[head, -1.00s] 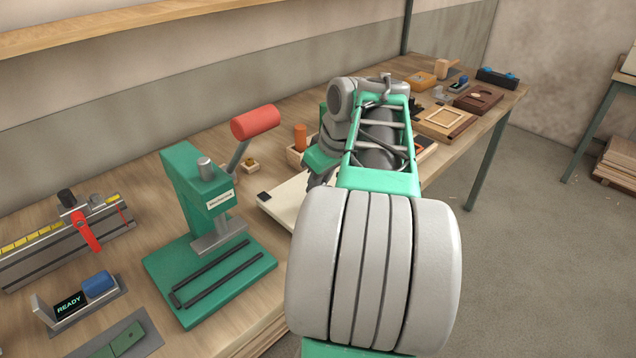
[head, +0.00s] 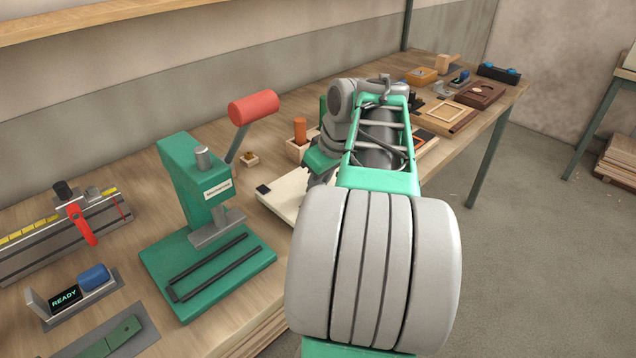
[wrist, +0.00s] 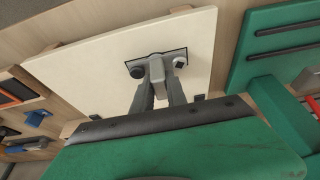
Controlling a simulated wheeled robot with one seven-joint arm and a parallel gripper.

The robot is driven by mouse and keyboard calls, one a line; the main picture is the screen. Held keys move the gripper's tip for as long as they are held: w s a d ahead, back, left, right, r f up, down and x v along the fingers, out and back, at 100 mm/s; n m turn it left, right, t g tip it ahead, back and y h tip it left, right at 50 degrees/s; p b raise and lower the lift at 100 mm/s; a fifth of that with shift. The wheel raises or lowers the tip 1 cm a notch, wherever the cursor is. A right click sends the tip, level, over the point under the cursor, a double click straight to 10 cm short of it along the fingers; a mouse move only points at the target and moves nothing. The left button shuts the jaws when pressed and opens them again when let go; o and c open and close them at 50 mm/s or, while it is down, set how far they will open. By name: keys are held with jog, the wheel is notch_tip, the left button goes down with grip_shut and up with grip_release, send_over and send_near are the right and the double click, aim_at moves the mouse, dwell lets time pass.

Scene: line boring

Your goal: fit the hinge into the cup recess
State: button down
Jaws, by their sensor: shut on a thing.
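The pale door panel (wrist: 95,75) lies on the bench, and in the head view its pale edge (head: 284,196) shows left of my arm. The cup recess is not visible, with the hinge and fingers over that area. In the head view my arm hides the gripper and hinge.
A green press (head: 187,185) with a red handle stands left of the panel; its green base (wrist: 262,45) is close at right in the wrist view. A wooden holder (head: 298,150) stands behind the panel. Frames and boxes (head: 447,115) fill the far right bench.

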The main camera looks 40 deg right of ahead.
jog(key=c, duration=1.3)
grip_release()
jog(key=shift+f, duration=0.1)
jog(key=shift+o, duration=0.2)
jog(key=p+v, duration=0.7)
jog(key=v, duration=0.1)
jog(key=shift+s, duration=0.15)
